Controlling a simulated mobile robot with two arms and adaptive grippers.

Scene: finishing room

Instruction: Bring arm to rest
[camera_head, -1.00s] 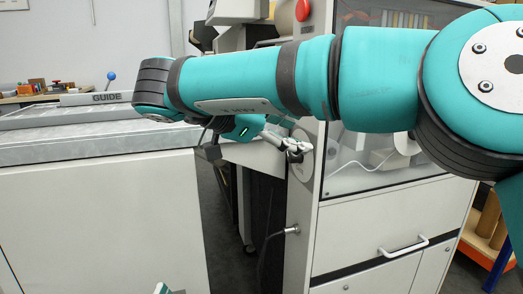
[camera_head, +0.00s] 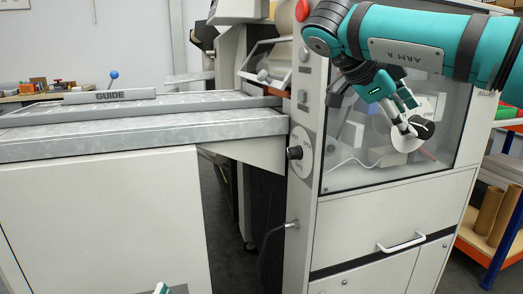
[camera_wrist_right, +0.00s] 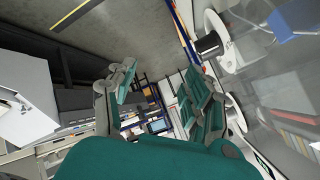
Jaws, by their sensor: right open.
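My right arm (camera_head: 420,50) is teal, comes in from the upper right and is bent at the wrist. My right gripper (camera_head: 412,128) hangs in front of the machine's clear window, pointing down to the right. In the right wrist view its two fingers (camera_wrist_right: 160,100) stand well apart with nothing between them, so it is open and empty.
The pale machine (camera_head: 365,220) has a clear window (camera_head: 350,165), a black knob (camera_head: 295,153) and a door handle (camera_head: 402,243). A grey table (camera_head: 130,135) with a GUIDE bar (camera_head: 110,96) is at left. A shelf with brown rolls (camera_head: 489,210) stands at right.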

